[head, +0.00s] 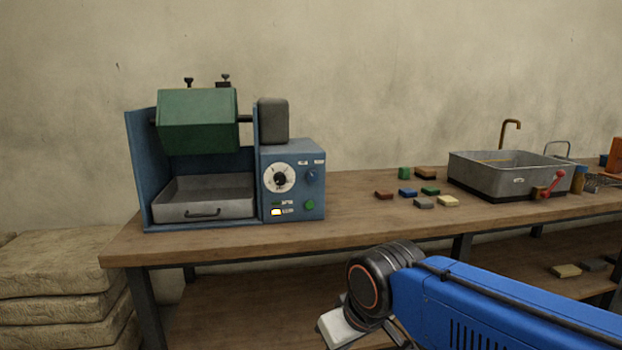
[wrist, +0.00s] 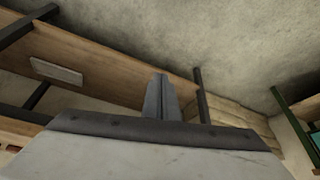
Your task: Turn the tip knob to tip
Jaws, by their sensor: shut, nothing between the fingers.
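A blue machine (head: 292,212) stands at the left end of the workbench, with a green drum (head: 198,121) held above a grey tray (head: 205,198). Its front panel has a white dial with a black knob (head: 280,179), a small blue knob (head: 310,175) at upper right and a green button (head: 309,204) at lower right. The labels are too small to read, so I cannot tell which knob is the tip knob. My gripper is low in front of the bench, apart from the machine. In the wrist view its fingers (wrist: 161,97) are together and empty.
Several small coloured blocks (head: 407,193) lie on the bench (head: 352,208) right of the machine. A grey basin (head: 500,177) with a red handle stands farther right. Stacked sacks (head: 62,278) lie at lower left. The bench front before the machine is clear.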

